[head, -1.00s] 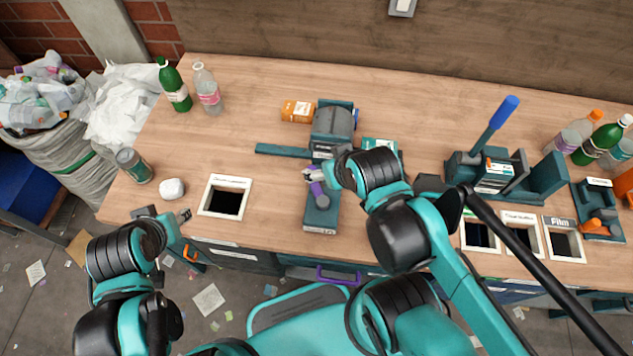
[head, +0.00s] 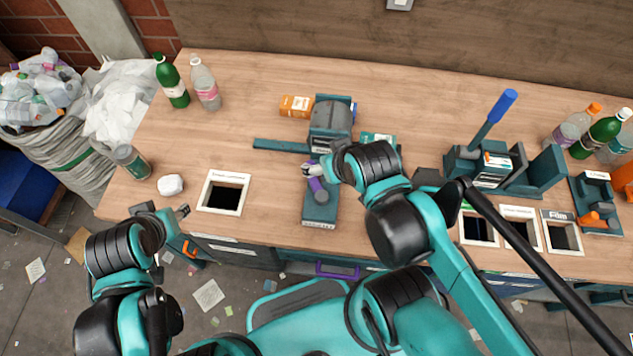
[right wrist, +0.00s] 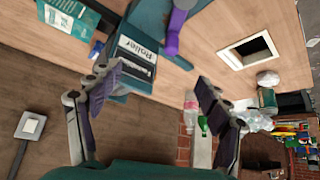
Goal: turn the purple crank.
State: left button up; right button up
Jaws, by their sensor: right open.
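The purple crank (head: 316,185) stands on a dark teal base (head: 319,212) near the bench's front edge, with a grey round end at its near side. Its purple arm also shows at the top of the right wrist view (right wrist: 173,32). My right gripper (head: 309,169) is at the crank's far end in the head view. In the right wrist view its two fingers (right wrist: 158,82) are spread apart, with nothing between them and the crank beyond their tips. My left gripper (head: 183,211) is at the bench's front left edge, away from the crank; its jaws are too small to read.
A square bin opening (head: 223,193) lies left. A blue-handled lever (head: 492,120) stands right.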

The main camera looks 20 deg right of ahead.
jog(key=c, duration=0.5)
jog(key=shift+w+r, duration=0.2)
jog(key=shift+c, duration=0.8)
jog(key=n+g+p, duration=0.5)
jog(key=n+g, duration=0.1)
jog(key=n, duration=0.2)
send_over(316, 182)
jog(key=w, duration=0.3)
jog(key=shift+s+a+f, duration=0.1)
jog(key=shift+s+f, duration=0.1)
jog(key=shift+f, duration=1)
jog(key=shift+w+a+f+n+g, duration=0.1)
jog(key=shift+w+f+n+g, duration=0.15)
jog(key=shift+f+n+g, duration=0.2)
jog(key=shift+f, duration=0.4)
jog(key=f+b, duration=0.1)
jog(key=f, duration=0.2)
jog(key=f+b, duration=0.1)
jog(key=f, duration=0.3)
jog(key=shift+w+f, duration=0.2)
jog(key=shift+f, duration=0.1)
